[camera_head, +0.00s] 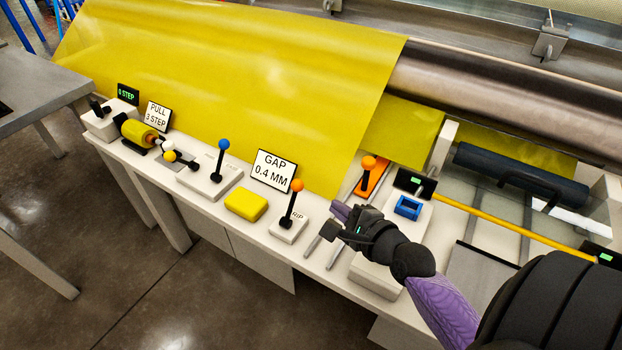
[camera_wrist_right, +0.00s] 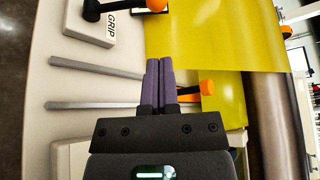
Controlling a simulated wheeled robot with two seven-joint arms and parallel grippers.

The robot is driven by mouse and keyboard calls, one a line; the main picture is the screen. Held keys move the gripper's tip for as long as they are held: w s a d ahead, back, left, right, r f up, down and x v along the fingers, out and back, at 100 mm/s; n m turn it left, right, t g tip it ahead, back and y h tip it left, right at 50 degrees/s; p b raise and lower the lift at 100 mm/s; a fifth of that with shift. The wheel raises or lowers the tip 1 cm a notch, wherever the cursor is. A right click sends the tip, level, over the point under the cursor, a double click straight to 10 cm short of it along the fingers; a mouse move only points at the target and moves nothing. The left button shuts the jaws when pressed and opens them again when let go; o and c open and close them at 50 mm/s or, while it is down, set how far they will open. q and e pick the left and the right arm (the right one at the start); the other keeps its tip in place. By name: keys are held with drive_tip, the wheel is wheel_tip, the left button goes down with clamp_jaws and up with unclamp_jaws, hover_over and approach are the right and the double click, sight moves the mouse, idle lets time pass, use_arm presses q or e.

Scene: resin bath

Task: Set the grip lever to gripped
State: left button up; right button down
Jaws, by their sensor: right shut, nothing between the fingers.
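The grip lever (camera_head: 290,209) stands on a small white base marked GRIP, with a black stem and an orange ball on top. In the head view it stands nearly upright with a slight lean to the right. In the right wrist view its white base (camera_wrist_right: 92,24) and orange ball show at the top edge, partly cut off. My right gripper (camera_head: 338,210) is just right of the lever and apart from it. Its purple fingers (camera_wrist_right: 160,68) are together with nothing between them. My left gripper is not in view.
A yellow block (camera_head: 246,205) and a blue-balled lever (camera_head: 221,160) stand left of the grip lever. A GAP 0.4 MM sign (camera_head: 273,171) is behind. Another orange-balled lever (camera_head: 368,164) is behind my gripper. Metal rails (camera_wrist_right: 95,104) lie beneath it.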

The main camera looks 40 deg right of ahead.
sight(294, 198)
drive_tip(key=b+x, duration=0.1)
drive_tip(key=x, duration=0.2)
drive_tip(key=b+x, duration=0.1)
drive_tip(key=x, duration=0.2)
drive_tip(key=b+x, duration=0.2)
drive_tip(key=x, duration=0.1)
drive_tip(key=shift+f, duration=0.3)
drive_tip(key=shift+w, duration=0.45)
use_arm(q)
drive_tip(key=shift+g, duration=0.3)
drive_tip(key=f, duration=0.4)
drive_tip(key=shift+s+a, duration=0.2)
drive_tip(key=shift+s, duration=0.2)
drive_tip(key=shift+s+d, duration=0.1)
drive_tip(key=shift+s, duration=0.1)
use_arm(e)
drive_tip(key=shift+r, duration=0.1)
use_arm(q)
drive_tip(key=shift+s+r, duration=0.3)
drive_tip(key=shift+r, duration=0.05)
use_arm(e)
drive_tip(key=shift+s+a+r, duration=0.1)
drive_tip(key=shift+a+r, duration=0.1)
